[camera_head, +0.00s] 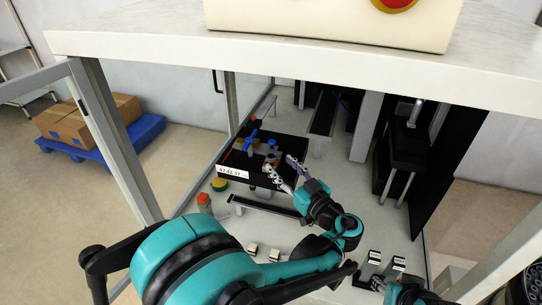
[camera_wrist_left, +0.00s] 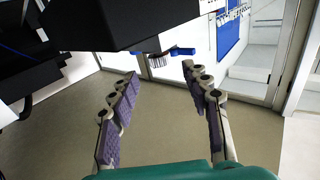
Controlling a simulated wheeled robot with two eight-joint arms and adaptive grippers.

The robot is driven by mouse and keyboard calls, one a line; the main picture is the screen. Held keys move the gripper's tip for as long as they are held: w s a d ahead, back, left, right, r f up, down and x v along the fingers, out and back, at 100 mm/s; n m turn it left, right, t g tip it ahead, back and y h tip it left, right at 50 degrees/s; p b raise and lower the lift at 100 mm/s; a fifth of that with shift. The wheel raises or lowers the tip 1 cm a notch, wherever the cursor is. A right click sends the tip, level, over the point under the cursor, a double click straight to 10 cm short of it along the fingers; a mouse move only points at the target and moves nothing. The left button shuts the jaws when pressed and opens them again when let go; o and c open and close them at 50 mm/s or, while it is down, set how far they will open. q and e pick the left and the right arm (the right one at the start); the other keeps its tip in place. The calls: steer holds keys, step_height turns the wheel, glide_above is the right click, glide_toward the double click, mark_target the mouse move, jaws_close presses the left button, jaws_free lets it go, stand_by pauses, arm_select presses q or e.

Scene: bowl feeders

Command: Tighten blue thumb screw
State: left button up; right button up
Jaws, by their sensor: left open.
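A blue thumb screw (camera_head: 250,139) with a winged head stands on the dark fixture box (camera_head: 226,160), which has a white number label. A second, smaller blue part (camera_head: 272,142) sits just to its right. My left gripper (camera_head: 281,164) is open at the right front of the box, apart from the blue screw. In the left wrist view its two purple-padded fingers (camera_wrist_left: 160,73) are spread with nothing between them. A blue piece (camera_wrist_left: 181,51) shows beyond the fingertips, below a black block; which of the blue parts it is, I cannot tell.
An orange-red knob (camera_head: 203,199) and a yellow button (camera_head: 219,184) are left of my arm. A dark rail (camera_head: 263,206) runs in front of the box. A black press-like unit (camera_head: 408,150) stands at right.

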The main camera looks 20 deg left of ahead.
mark_target(274, 160)
arm_select(q)
steer(key=b+x, duration=0.1)
steer(key=x, duration=0.3)
steer(key=shift+w+a+f, duration=0.1)
steer(key=shift+a+f, duration=0.05)
steer(key=shift+a, duration=0.15)
steer(key=shift+x, duration=0.75)
steer(key=shift+d, duration=0.1)
jaws_close()
